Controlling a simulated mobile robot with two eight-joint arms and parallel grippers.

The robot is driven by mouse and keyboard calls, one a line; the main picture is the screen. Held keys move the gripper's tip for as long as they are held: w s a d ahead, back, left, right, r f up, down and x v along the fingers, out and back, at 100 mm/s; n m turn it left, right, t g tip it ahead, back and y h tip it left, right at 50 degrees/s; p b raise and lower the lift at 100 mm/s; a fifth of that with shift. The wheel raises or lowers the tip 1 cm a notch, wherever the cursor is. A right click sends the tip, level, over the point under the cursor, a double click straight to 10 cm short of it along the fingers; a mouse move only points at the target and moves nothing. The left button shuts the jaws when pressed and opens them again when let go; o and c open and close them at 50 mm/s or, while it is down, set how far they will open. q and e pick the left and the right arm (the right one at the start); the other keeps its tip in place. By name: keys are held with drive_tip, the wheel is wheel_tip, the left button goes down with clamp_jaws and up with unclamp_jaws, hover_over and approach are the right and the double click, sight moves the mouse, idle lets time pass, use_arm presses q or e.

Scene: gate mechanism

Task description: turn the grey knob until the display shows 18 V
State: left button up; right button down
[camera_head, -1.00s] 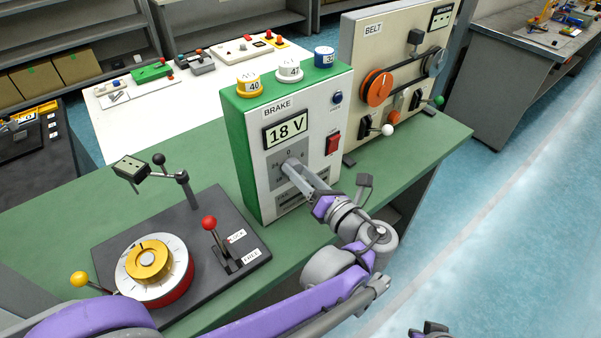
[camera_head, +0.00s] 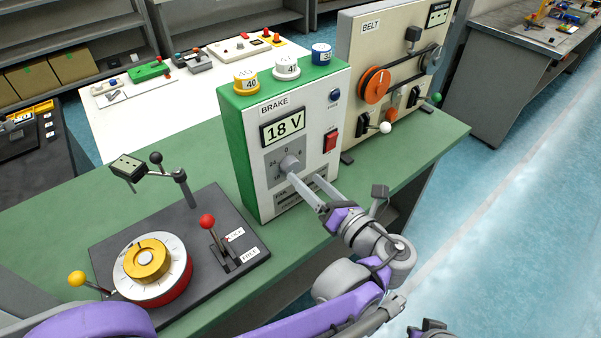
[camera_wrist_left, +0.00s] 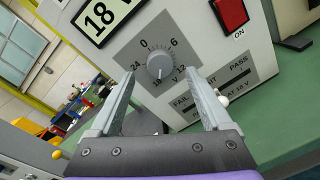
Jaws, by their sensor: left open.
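The grey knob (camera_head: 290,164) sits on the front of the white and green BRAKE box (camera_head: 245,150), on a grey dial plate. The display (camera_head: 284,130) above it reads 18 V. In the left wrist view the knob (camera_wrist_left: 160,65) has its pointer toward the lower part of the scale. My left gripper (camera_head: 305,184) is open, with its fingers apart just in front of and below the knob. In the left wrist view the open fingers (camera_wrist_left: 163,88) hold nothing, and the knob shows clear beyond them. My right gripper (camera_head: 431,328) shows only as a small piece at the bottom edge.
A red switch (camera_head: 331,139) is right of the display. The BELT panel (camera_head: 390,70) stands to the right. A dark base with a dial (camera_head: 152,265) and red-knobbed lever (camera_head: 207,222) lies front left. Several coloured caps top the box. Bare green bench (camera_head: 60,215) is at left.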

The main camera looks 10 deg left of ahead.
use_arm(q)
drive_tip(key=v, duration=0.6)
drive_tip(key=shift+d, duration=0.25)
drive_tip(key=shift+s, duration=0.15)
